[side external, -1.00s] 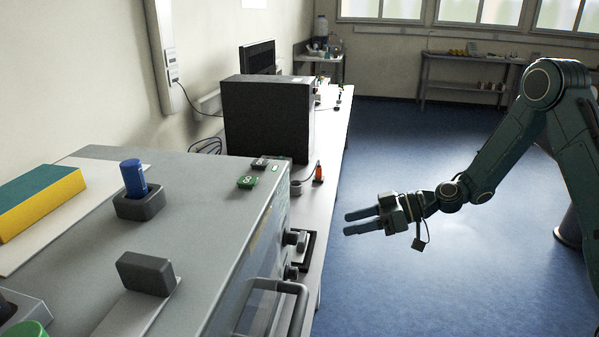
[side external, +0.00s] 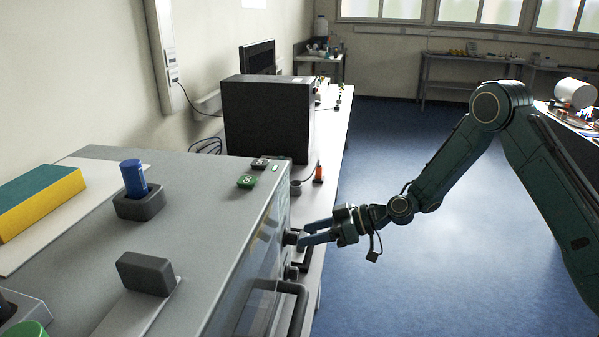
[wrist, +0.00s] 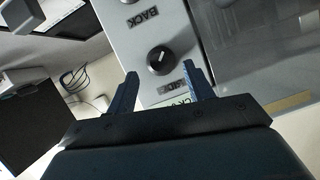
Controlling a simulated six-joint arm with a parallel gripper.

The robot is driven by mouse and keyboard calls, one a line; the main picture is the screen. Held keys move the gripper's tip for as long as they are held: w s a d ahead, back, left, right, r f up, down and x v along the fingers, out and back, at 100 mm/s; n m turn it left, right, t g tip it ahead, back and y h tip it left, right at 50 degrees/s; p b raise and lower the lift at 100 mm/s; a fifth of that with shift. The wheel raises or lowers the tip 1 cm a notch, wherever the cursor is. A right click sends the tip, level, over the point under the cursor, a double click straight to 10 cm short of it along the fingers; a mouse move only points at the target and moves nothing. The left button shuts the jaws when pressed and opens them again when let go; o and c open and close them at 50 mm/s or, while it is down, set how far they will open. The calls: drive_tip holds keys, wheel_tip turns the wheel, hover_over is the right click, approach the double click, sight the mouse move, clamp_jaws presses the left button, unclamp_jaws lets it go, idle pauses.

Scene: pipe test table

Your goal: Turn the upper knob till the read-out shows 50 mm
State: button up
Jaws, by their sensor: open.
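The upper knob (side external: 291,238) sticks out of the front face of the grey machine (side external: 205,190). The lower knob (side external: 291,272) is below it. My gripper (side external: 304,237) is open, with its fingertips at the upper knob in the side view. In the wrist view, a round black knob with a white pointer mark (wrist: 160,60) lies between and just ahead of the fingertips of my gripper (wrist: 159,72). Whether the fingers touch it I cannot tell. Another knob is cut off at the top edge, near the label "BACK". I see no legible mm read-out in either view.
A bar handle (side external: 287,300) juts out from the machine's front below the knobs. A black box (side external: 267,118) stands on the bench behind. A small orange item (side external: 318,173) is on the bench near the machine. The floor to the right is open.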

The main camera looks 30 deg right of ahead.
sight(291, 238)
drive_tip(key=shift+x, duration=1.75)
drive_tip(key=c, duration=1)
